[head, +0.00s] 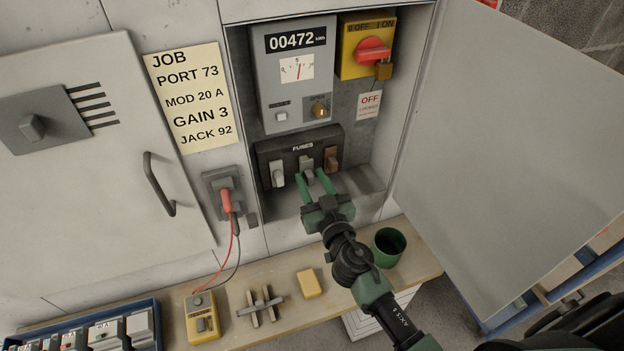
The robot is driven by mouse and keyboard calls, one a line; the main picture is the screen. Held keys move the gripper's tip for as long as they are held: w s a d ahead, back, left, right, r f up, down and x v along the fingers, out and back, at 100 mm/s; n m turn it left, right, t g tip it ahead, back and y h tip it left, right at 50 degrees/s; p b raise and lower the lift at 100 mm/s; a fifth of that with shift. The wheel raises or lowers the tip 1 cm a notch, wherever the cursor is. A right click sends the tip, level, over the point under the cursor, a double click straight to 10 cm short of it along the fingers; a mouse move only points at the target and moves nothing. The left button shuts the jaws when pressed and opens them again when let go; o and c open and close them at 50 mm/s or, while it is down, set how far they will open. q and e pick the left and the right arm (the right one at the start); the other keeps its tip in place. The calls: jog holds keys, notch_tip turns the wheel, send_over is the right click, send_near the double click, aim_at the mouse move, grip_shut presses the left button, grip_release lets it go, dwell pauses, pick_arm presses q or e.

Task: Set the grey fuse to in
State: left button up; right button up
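The fuse block (262,147) is a dark panel labelled FUSES inside the open cabinet. It holds a white fuse (277,174) at left, the grey fuse (306,163) in the middle and a brown fuse (331,158) at right. My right gripper (315,181) reaches up from below with its green fingers spread apart, one on each side of the grey fuse's lower part. I see no clear contact between the fingers and the fuse. The fingers hide part of the fuse's lower end. My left gripper is not in view.
A meter (292,80) and a yellow isolator with red knob (368,47) sit above the fuses. The cabinet door (510,120) stands open at right. On the wooden shelf (262,275) are a green cup (388,246), a yellow block (309,284) and a yellow tester (202,318).

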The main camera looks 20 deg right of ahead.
grip_shut()
